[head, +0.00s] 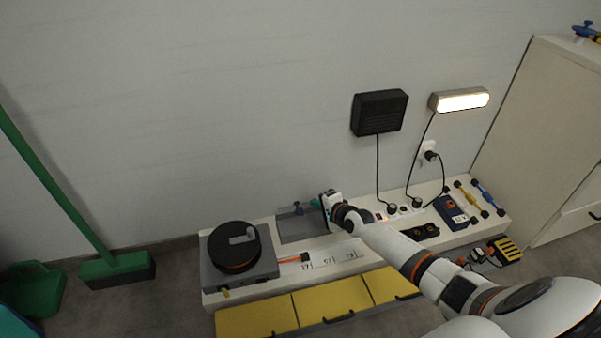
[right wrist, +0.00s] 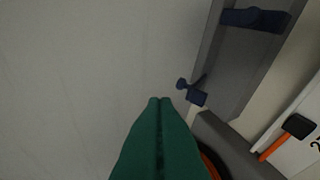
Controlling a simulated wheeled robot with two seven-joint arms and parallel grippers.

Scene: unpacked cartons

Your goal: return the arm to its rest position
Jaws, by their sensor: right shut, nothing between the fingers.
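My right arm (head: 425,268) is white with orange rings and reaches from the lower right over the white bench (head: 265,291). My right gripper (head: 316,203) is near the wall, above the grey tray (head: 292,232) at the back of the bench. In the right wrist view its green fingers (right wrist: 160,103) are together, with nothing between them. A dark blue clamp-like piece (right wrist: 196,93) is just right of the fingertips, at the grey tray's edge; I cannot tell whether they touch. My left gripper is not in view.
A black round device (head: 235,248) sits on the bench's left end. An orange-handled tool (head: 292,259) lies beside numbered spots. A black wall box (head: 379,112) and lit lamp (head: 462,100) hang cables. A cabinet (head: 540,125) stands right, a green broom (head: 117,268) left.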

